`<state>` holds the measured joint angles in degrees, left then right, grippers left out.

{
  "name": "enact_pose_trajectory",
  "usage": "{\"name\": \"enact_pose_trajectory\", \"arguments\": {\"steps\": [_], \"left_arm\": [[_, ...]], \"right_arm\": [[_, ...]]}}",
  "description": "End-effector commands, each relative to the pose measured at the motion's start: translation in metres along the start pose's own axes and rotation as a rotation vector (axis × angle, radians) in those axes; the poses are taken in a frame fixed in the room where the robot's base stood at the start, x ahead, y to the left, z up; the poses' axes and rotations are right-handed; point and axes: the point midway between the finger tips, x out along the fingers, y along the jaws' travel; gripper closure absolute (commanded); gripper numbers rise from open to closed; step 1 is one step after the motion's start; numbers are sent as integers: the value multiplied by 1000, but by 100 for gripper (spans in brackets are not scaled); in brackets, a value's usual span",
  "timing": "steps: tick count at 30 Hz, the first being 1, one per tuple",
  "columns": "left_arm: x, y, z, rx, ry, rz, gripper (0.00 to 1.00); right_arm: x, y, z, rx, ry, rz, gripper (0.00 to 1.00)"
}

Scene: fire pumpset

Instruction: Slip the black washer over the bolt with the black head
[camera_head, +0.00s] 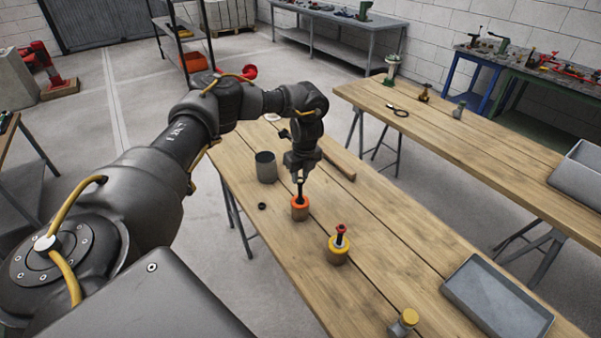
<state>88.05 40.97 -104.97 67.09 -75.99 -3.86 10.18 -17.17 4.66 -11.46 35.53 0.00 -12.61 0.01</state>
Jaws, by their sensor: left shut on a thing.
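A small black ring, which looks like the black washer (262,206), lies flat on the wooden table, left of the orange-topped wooden holder (300,211). A dark upright bolt (300,190) shows over this holder, its lower end at or in the orange top; I cannot tell which. My left gripper (300,180) points down above the holder and is shut on the upper end of this dark bolt. The fingers hide the bolt's head. A second bolt, with a red head (341,229), stands in a yellow-topped wooden holder (338,254) to the right. My right gripper is not in view.
A grey cup (266,167) stands behind the washer. A wooden bar (337,163) lies behind my gripper. A yellow-capped part (405,322) and a grey tray (496,300) are at the near right. The table's middle right is clear.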

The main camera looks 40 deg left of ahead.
Motion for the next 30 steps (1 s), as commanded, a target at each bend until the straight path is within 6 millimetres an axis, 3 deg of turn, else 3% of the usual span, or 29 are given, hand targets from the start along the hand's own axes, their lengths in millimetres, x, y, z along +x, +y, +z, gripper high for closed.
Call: {"name": "enact_pose_trajectory", "arguments": {"steps": [12, 26, 27, 30], "left_arm": [[17, 0, -3, 0, 1, 0, 94], [19, 0, -3, 0, 0, 0, 94], [19, 0, -3, 0, 0, 0, 69], [19, 0, -3, 0, 0, 0, 56]], "right_arm": [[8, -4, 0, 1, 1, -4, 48], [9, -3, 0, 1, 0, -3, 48], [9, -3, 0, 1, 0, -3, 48], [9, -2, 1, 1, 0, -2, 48]]}}
